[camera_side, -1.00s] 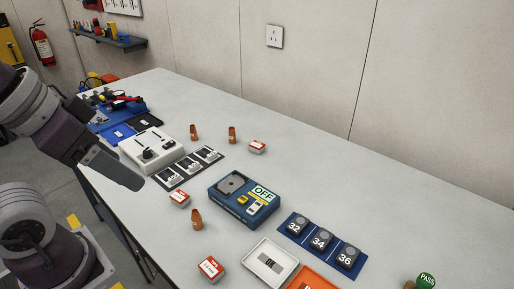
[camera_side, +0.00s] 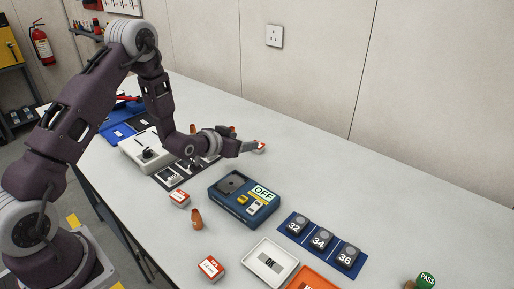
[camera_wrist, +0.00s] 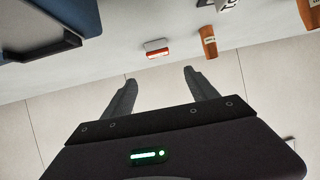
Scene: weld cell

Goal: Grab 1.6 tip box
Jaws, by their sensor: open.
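Three small red-and-white tip boxes are on the table in the side view: one at the back (camera_side: 259,148), one left of the blue device (camera_side: 180,198) and one at the front (camera_side: 210,268). Their labels are too small for me to read surely. My gripper (camera_side: 246,147) reaches low over the table, its tips close to the back box and partly covering it. In the wrist view my gripper (camera_wrist: 160,82) is open and empty. A red-and-white box (camera_wrist: 157,50) lies ahead, between the lines of the two fingers and apart from them.
Copper nozzles stand nearby, one (camera_wrist: 208,42) right of the box in the wrist view and one (camera_side: 197,219) nearer the front. A blue device marked OFF (camera_side: 243,200), a numbered blue mat (camera_side: 291,220) and a white tray (camera_side: 250,252) lie forward. The table's right back is clear.

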